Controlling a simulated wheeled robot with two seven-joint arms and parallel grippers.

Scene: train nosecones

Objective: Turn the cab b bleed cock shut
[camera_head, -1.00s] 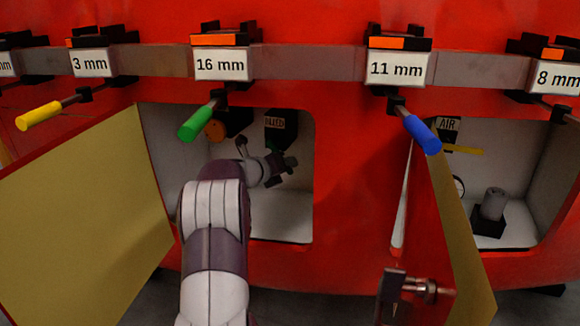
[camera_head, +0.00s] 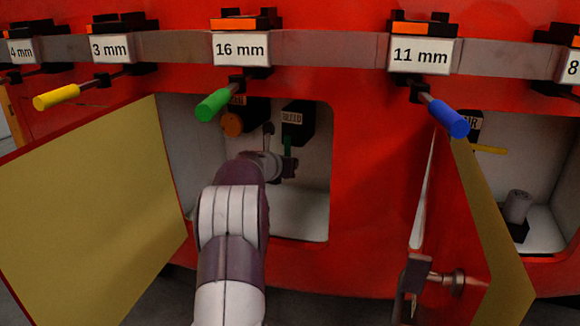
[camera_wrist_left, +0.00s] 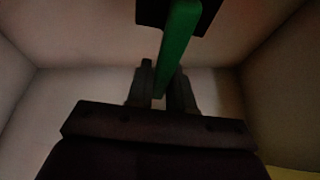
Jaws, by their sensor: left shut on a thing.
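The bleed cock is a black block (camera_head: 297,122) labelled BLEED on the back wall of the left open compartment. Its green lever (camera_head: 287,147) hangs down from the block. In the wrist view the lever (camera_wrist_left: 178,45) runs from the dark block at the top down between my fingers. My left gripper (camera_head: 288,167) is inside the compartment, below the block. It is shut on the lower end of the green lever, also seen in the wrist view (camera_wrist_left: 163,92). My forearm hides part of the compartment. My right gripper is not in view.
A yellow-faced door (camera_head: 90,200) stands open at left. Another open door (camera_head: 495,230) with a latch stands at right. A green-handled tool (camera_head: 214,104) and a blue-handled tool (camera_head: 446,118) jut out above. An orange knob (camera_head: 232,124) sits left of the block.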

